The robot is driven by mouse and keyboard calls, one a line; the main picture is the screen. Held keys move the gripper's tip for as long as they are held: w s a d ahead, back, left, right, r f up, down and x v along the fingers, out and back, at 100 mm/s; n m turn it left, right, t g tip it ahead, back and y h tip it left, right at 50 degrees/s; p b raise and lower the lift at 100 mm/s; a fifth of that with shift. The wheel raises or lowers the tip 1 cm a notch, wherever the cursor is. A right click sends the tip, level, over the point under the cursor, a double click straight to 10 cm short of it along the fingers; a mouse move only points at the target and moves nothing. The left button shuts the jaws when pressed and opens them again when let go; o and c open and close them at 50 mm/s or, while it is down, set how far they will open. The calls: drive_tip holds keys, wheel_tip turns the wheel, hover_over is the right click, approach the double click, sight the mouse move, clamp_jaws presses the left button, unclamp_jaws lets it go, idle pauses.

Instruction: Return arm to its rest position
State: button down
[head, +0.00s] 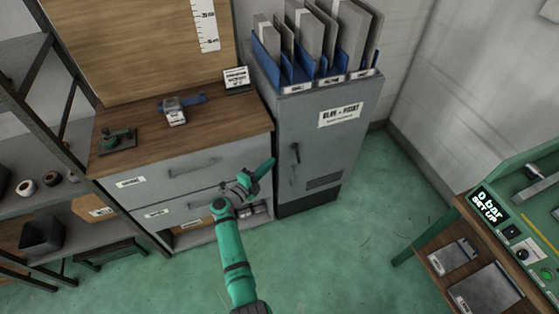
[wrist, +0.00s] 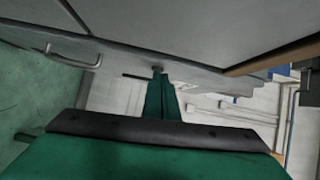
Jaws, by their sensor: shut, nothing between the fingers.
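My gripper (head: 265,168) is at the end of my green arm, in the middle of the head view. It appears in front of the grey drawer cabinet (head: 225,160), near the edge of the grey locker. Its fingers are together and hold nothing. In the wrist view the closed green fingers (wrist: 161,98) point away from the camera, with grey cabinet fronts and a bar handle (wrist: 75,55) above them. How far the fingertips are from the cabinet I cannot tell.
A grey locker (head: 318,150) with panels in blue racks stands right of the cabinet. A shelf rack (head: 42,80) is at the left. A green bench with a "0 bar SET UP" display (head: 488,204) is at the right. Green floor (head: 345,245) between is clear.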

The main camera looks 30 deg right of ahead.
drive_tip(key=shift+a, duration=1.15)
drive_tip(key=s+a+r+n+t+y, duration=0.1)
drive_tip(key=s+a+n+t+y, duration=0.45)
drive_tip(key=s+a+n, duration=0.6)
drive_tip(key=s+a+r+n+t+y, duration=0.1)
drive_tip(key=s+a+n+t+y, duration=0.5)
drive_tip(key=s, duration=1)
drive_tip(key=s+a+r+n+y, duration=0.1)
drive_tip(key=s+a+r+n, duration=0.2)
drive_tip(key=s, duration=0.3)
drive_tip(key=s+a+r+n+g+y, duration=0.1)
drive_tip(key=s+a+r+n+y, duration=0.1)
drive_tip(key=s+a+n, duration=0.3)
drive_tip(key=s+a+r+n+g+y, duration=0.1)
drive_tip(key=s+a+r+n, duration=0.3)
drive_tip(key=s, duration=0.4)
drive_tip(key=shift+s+r+n+y, duration=0.25)
drive_tip(key=shift+s+n+y, duration=0.1)
drive_tip(key=shift+n+y, duration=0.25)
drive_tip(key=shift+d+g, duration=0.1)
drive_tip(key=shift+g, duration=0.15)
